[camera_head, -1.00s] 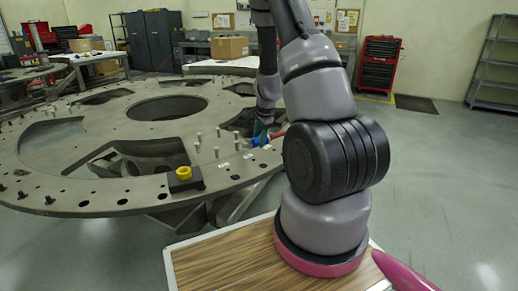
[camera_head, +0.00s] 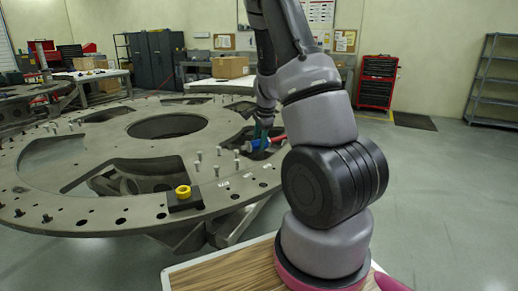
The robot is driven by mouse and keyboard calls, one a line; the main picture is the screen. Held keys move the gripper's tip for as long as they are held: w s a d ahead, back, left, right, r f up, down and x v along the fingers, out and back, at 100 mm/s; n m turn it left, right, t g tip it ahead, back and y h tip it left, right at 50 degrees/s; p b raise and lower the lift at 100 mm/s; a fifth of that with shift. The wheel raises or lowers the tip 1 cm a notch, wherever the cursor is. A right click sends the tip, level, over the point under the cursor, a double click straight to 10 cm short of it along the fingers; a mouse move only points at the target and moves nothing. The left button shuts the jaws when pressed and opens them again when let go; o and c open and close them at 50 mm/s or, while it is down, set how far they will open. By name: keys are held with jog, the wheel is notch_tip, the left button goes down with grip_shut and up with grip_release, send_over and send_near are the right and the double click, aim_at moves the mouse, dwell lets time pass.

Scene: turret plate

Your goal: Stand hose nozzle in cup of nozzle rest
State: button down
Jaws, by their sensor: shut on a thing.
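The nozzle rest (camera_head: 191,203) is a dark block near the front rim of the big round turret plate, with a yellow ring-shaped cup (camera_head: 183,191) on top. The cup looks empty. The hose nozzle (camera_head: 252,145) shows as a small blue piece with a red part to its right, over the right side of the plate. My gripper (camera_head: 262,132) is shut on the nozzle, to the right of and farther back than the rest. My fingers hide part of the nozzle, and its tilt is hard to tell.
The turret plate (camera_head: 95,150) has large openings and several upright pins (camera_head: 218,170) between the nozzle and the rest. A wood-topped surface (camera_head: 225,272) lies in front. A red tool cabinet (camera_head: 378,82) and shelves stand far back.

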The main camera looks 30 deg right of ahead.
aim_at(259, 140)
notch_tip(259, 140, up, 10)
jog(key=shift+r, duration=0.15)
dwell(0.5)
